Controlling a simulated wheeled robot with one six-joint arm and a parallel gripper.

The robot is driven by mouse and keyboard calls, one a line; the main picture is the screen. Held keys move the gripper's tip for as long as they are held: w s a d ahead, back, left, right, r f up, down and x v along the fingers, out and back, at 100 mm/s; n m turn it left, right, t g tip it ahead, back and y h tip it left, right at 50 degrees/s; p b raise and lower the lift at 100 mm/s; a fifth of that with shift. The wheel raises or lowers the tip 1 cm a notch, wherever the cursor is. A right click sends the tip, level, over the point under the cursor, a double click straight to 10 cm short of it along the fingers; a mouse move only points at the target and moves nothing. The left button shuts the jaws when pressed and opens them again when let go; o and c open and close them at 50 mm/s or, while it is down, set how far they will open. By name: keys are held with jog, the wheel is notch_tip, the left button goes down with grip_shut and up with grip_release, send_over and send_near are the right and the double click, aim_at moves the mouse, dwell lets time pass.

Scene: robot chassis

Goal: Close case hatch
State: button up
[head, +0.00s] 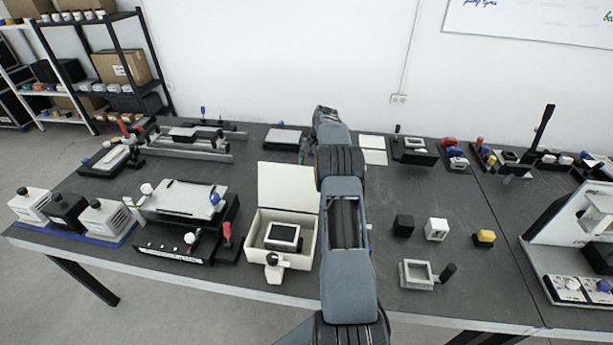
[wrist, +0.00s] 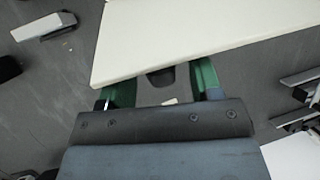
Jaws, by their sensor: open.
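The case (head: 252,238) is a cream box in the middle of the table in the head view. Its hatch (head: 287,187) is a flat cream panel that stands raised at the back edge, so the case is open. A small device with a dark screen (head: 283,235) lies inside. In the wrist view the hatch (wrist: 190,35) fills the upper part as a pale panel. My gripper (wrist: 162,84) is open, with green fingers apart at the hatch's edge and no object seen between them. Their tips meet the panel's edge in the picture; I cannot tell if they touch it. In the head view my arm partly hides the gripper.
A black-and-grey fixture with a white plate (head: 185,200) stands left of the case. To the right are a black cube (head: 403,225), a white cube (head: 436,229), a yellow-topped block (head: 484,238) and a grey frame with a handle (head: 417,274). Bare table lies between them.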

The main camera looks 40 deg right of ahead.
jog(key=shift+a+f, duration=0.1)
jog(key=shift+f, duration=0.15)
grip_shut()
dwell(0.6)
